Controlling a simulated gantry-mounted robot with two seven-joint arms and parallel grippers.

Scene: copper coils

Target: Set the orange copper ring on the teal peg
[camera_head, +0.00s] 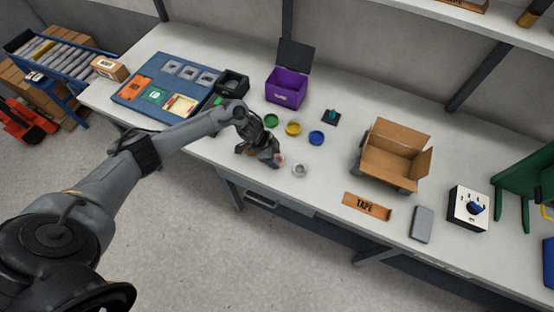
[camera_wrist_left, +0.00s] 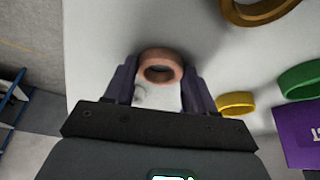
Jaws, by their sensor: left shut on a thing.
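The orange copper ring (camera_wrist_left: 160,54) is between the two fingers of my left gripper (camera_wrist_left: 159,74) in the left wrist view, and the gripper is shut on it. In the head view the left gripper (camera_head: 276,159) is over the front part of the table, with a little of the ring showing at its tip. The teal peg (camera_head: 332,113) stands upright on a dark square base, behind and to the right of the gripper and apart from it. No ring shows on the peg. My right gripper is in neither view.
Green (camera_head: 271,121), yellow (camera_head: 293,128), blue (camera_head: 316,138) and pale grey (camera_head: 300,170) rings lie on the table near the gripper. A purple box (camera_head: 285,90) stands behind them. An open cardboard box (camera_head: 393,155) is to the right. Table between peg and blue ring is clear.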

